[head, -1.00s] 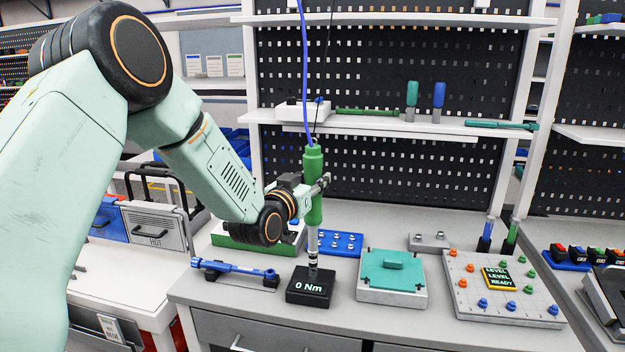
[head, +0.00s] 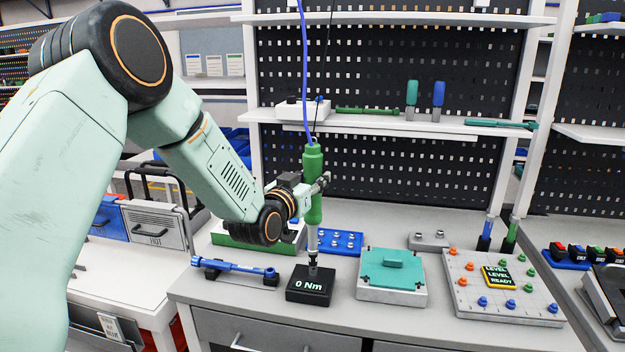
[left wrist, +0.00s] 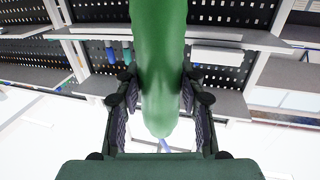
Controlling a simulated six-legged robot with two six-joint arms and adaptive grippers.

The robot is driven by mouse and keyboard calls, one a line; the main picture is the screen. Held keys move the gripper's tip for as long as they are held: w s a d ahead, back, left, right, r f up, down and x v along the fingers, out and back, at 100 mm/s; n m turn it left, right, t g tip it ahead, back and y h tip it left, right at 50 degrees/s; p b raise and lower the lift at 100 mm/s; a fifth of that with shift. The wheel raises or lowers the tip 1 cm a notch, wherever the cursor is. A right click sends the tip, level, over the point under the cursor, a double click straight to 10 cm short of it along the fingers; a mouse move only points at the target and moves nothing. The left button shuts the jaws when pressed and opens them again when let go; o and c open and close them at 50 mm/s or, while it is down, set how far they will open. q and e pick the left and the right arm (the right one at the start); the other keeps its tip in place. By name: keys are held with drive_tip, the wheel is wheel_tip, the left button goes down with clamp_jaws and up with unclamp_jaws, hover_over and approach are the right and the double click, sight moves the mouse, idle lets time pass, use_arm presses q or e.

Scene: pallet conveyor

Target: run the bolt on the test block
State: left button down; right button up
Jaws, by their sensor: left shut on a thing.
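A green power driver (head: 313,185) hangs upright from a blue cable above the bench. My left gripper (head: 322,184) is shut around its green body. In the left wrist view the green body (left wrist: 160,75) stands between the two fingers (left wrist: 158,110). The driver's grey lower shaft points down at the black test block (head: 310,287), whose face reads "0 Nm". The shaft's tip meets the bolt area on top of the block; whether it is seated on the bolt I cannot tell. My right gripper is not in view.
A blue torque wrench (head: 235,267) lies on a stand left of the block. A teal-lidded box (head: 392,271) is close on the right, and a board with coloured knobs (head: 503,288) lies further right. A blue bolt tray (head: 340,243) is behind.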

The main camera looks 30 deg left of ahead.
use_arm(q)
drive_tip(key=shift+s+f+b, duration=0.1)
drive_tip(key=shift+f+b, duration=0.25)
drive_tip(key=shift+f, duration=0.45)
idle(0.9)
